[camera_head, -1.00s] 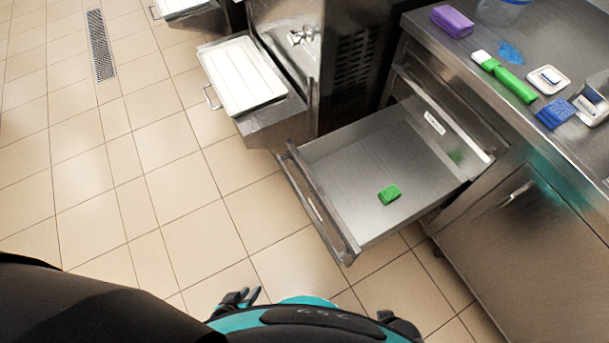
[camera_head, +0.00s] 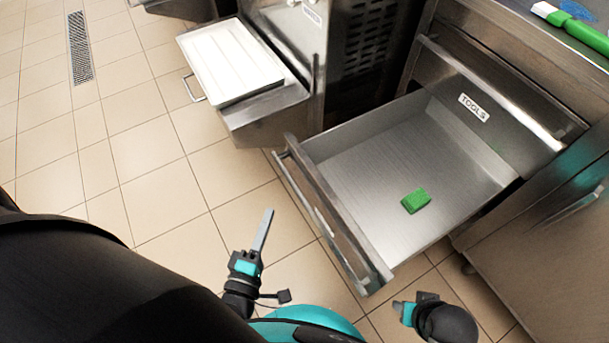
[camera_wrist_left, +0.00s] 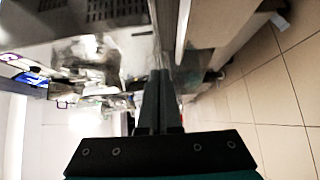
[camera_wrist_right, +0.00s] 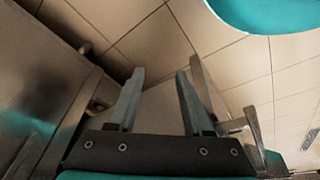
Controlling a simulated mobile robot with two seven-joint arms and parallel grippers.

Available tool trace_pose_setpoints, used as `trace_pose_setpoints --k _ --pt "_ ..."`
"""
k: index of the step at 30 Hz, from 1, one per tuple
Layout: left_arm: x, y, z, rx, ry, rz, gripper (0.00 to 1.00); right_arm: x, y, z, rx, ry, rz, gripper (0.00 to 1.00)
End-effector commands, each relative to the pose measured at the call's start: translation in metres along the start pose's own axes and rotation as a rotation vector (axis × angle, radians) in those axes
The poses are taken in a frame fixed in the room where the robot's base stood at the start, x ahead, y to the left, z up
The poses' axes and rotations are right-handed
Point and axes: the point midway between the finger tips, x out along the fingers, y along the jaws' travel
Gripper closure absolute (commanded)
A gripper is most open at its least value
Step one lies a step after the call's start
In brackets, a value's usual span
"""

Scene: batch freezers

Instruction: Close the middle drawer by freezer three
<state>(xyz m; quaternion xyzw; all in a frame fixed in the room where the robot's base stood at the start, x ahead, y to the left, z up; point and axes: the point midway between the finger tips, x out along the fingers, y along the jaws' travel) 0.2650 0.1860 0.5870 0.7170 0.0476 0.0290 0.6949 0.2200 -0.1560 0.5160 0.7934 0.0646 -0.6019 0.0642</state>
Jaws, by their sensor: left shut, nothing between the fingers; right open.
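The open metal drawer (camera_head: 385,195) is pulled out of the counter, with a green block (camera_head: 415,200) lying on its floor. Its front panel with a bar handle (camera_head: 315,215) faces the lower left. Above it is a closed drawer front labelled TOOLS (camera_head: 473,107). My left gripper (camera_head: 264,228) is shut and empty, pointing up over the floor, left of the drawer front and apart from it. In the left wrist view its fingers (camera_wrist_left: 158,95) are together. My right gripper (camera_wrist_right: 160,95) is open and empty; in the head view only part of that wrist shows below the drawer.
A freezer (camera_head: 335,60) with a white-topped tray (camera_head: 230,62) on its front stands behind the drawer. A cabinet door (camera_head: 550,240) is at the right. A green-handled tool (camera_head: 585,32) lies on the counter.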

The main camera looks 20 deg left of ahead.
Motion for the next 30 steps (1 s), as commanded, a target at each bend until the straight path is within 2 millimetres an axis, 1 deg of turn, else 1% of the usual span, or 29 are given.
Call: trace_pose_setpoints --k 1,5,8,14,15,21,24,30 --pt "0.000 -0.001 -0.001 -0.017 0.007 0.013 1.00 0.002 0.000 0.000 0.000 0.003 0.001 0.50" --pt "0.004 0.002 -0.003 -0.038 0.016 0.028 1.00 -0.001 0.001 -0.003 0.001 0.007 0.001 0.50" --pt "0.016 0.003 -0.003 -0.037 0.017 0.030 1.00 -0.004 0.001 -0.005 0.001 0.013 0.002 0.50" --pt "0.055 0.004 -0.003 -0.036 0.016 0.031 1.00 -0.016 0.001 -0.014 0.002 0.037 0.003 0.50" --pt "0.064 0.003 -0.003 -0.036 0.016 0.031 1.00 -0.020 0.001 -0.017 0.002 0.042 0.003 0.50" --pt "0.106 0.004 -0.004 -0.035 0.016 0.029 1.00 -0.038 0.002 -0.026 0.003 0.073 0.005 0.50" --pt "0.115 0.004 0.009 -0.038 0.016 0.026 1.00 -0.046 0.002 -0.030 0.004 0.085 0.006 0.50" --pt "0.127 0.005 0.021 -0.034 0.016 0.025 1.00 -0.057 0.003 -0.034 0.004 0.100 0.006 0.50"
